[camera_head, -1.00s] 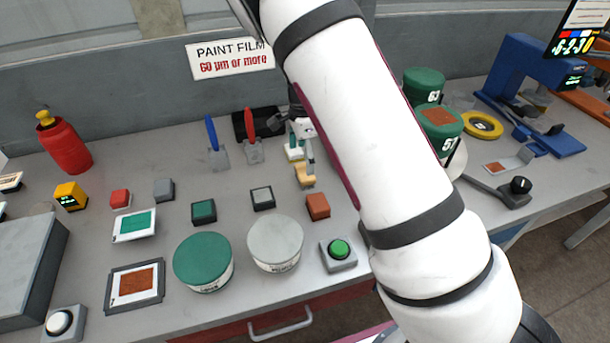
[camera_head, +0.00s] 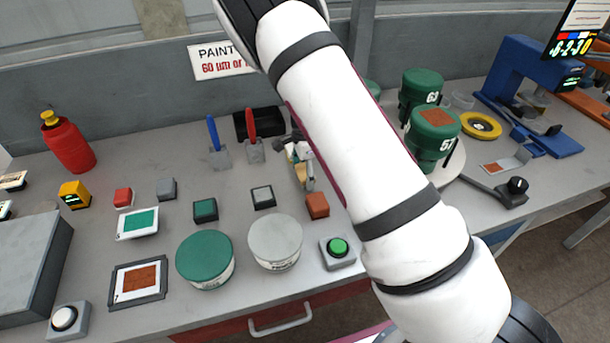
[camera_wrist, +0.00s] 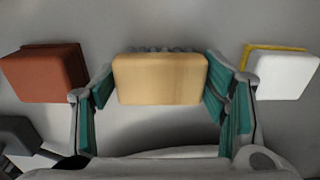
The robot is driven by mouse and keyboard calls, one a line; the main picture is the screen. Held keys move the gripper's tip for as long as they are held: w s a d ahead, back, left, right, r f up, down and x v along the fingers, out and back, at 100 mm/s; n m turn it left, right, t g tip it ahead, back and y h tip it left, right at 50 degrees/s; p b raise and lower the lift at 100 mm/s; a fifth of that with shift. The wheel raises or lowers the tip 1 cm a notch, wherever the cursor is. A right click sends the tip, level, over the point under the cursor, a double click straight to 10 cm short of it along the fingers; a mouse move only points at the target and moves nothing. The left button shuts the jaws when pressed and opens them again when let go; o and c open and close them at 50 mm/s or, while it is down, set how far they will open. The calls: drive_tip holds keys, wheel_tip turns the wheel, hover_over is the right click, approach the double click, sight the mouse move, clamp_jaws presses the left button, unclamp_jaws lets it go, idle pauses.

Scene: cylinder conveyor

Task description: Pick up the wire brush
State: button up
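The wire brush (camera_wrist: 160,80) has a tan, wood-coloured top, with grey bristles just showing along its upper edge in the wrist view. In the head view its tan part (camera_head: 299,171) is partly hidden behind my gripper (camera_head: 305,165). In the wrist view my gripper (camera_wrist: 161,88) has its teal-padded fingers on both sides of the brush, close to its ends. The fingers look spread around it. I cannot make out firm contact.
A rust-coloured block (camera_wrist: 42,73) lies left of the brush in the wrist view, and a white block with a yellow edge (camera_wrist: 281,72) lies right. Paint tins (camera_head: 204,259), a green button (camera_head: 337,247) and green containers (camera_head: 433,135) stand around on the grey bench (camera_head: 130,165).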

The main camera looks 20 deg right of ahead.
sight(305, 171)
drive_tip(key=c, duration=0.5)
drive_tip(key=shift+c, duration=0.2)
wheel_tip(305, 171, up, 10)
drive_tip(key=shift+b, duration=0.45)
drive_tip(key=o, duration=0.7)
drive_tip(key=shift+c, duration=0.2)
drive_tip(key=c, duration=0.6)
